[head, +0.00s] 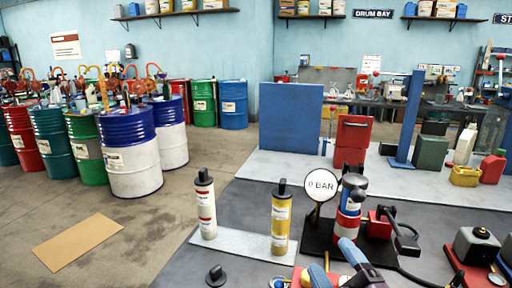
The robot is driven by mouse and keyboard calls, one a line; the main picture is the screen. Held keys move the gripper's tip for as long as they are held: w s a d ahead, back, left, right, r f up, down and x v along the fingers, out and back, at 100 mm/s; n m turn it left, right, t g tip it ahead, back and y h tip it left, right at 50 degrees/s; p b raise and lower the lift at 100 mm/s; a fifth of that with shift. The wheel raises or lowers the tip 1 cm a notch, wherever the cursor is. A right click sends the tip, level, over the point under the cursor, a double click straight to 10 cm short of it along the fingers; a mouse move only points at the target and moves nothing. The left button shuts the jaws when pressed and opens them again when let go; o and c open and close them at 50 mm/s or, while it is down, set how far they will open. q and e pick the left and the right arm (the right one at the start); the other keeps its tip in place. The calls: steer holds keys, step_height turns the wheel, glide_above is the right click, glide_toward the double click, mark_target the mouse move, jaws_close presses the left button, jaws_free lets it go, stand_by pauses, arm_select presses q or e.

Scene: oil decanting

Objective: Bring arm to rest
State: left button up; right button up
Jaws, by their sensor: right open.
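My right gripper (334,264) shows at the bottom edge, right of centre. Its blue fingers are apart, and I see nothing held between them. It is in front of the pump stand with the round 0 BAR gauge (321,185). The rest of my right arm is mostly cut off by the bottom edge. My left gripper is not in view.
A white cartridge (205,205) and a yellow cartridge (280,222) stand upright on a light plate (238,243). A blue-and-red canister (347,224) stands behind my gripper. A black knob (216,275) lies at the front. Drums (130,155) fill the left.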

steer(key=s+d+f+m+g+h, duration=0.3)
steer(key=d+f+m+g+h, duration=0.15)
steer(key=f, duration=0.35)
steer(key=s+d+f+m+g+h, duration=0.3)
steer(key=d+f+m+h, duration=0.1)
steer(key=d+f+m, duration=0.25)
steer(key=s+d+f+m+g, duration=0.2)
steer(key=s+f+g, duration=0.35)
steer(key=s, duration=0.25)
steer(key=s+d+f+m+g, duration=0.2)
steer(key=s+f+g, duration=0.3)
steer(key=s, duration=0.4)
steer(key=w+f+t+y, duration=0.1)
steer(key=w+f+t, duration=0.7)
steer(key=f+t, duration=0.1)
steer(key=shift+a+f+n, duration=0.2)
steer(key=shift+f+n, duration=0.2)
steer(key=shift+f, duration=0.25)
steer(key=shift+y, duration=0.25)
